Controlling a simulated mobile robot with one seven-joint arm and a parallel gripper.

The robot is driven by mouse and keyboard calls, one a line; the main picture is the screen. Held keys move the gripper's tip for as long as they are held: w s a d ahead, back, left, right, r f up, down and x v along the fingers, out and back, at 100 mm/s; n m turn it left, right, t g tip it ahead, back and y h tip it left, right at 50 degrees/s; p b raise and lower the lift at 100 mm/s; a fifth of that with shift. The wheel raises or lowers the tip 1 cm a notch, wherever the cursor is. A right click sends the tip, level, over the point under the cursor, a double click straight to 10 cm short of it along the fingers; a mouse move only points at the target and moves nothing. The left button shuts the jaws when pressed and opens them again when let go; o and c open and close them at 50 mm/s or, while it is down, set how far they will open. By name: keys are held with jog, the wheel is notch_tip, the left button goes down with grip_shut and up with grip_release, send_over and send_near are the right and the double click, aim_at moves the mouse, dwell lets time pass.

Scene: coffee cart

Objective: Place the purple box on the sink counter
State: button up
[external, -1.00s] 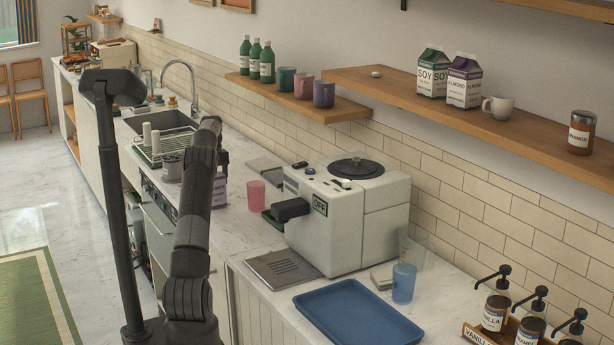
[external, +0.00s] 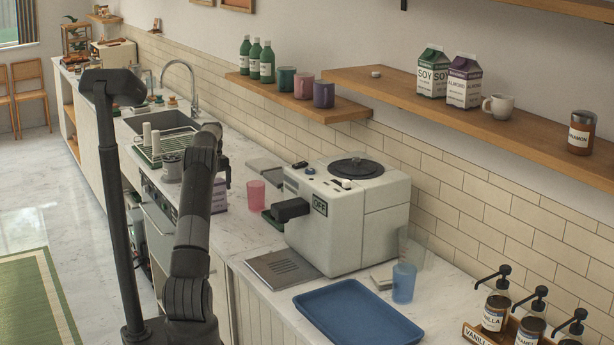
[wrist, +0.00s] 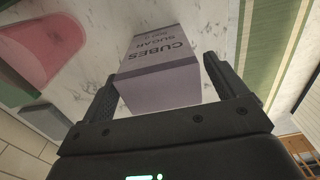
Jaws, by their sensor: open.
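The purple box, a lilac carton marked sugar cubes (wrist: 160,78), sits between the fingers of my gripper (wrist: 162,92) in the wrist view. The fingers are apart, one on each side of the box; I cannot tell whether either touches it. In the external view a small part of the box (external: 220,196) shows on the counter beside my arm, which hides the rest. My gripper (external: 223,170) is partly hidden there too, just above the box. The sink (external: 170,121) with its tall faucet is set in the counter farther back.
A pink cup (external: 256,195) stands close to the box, with a white coffee machine (external: 345,225) to its right. A dish rack (external: 160,151) and a grey mug (external: 172,167) stand between box and sink. A blue tray (external: 357,316) lies at the front.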

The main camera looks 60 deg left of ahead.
notch_tip(320, 180, up, 12)
dwell(0.6)
jog(key=shift+r, duration=0.15)
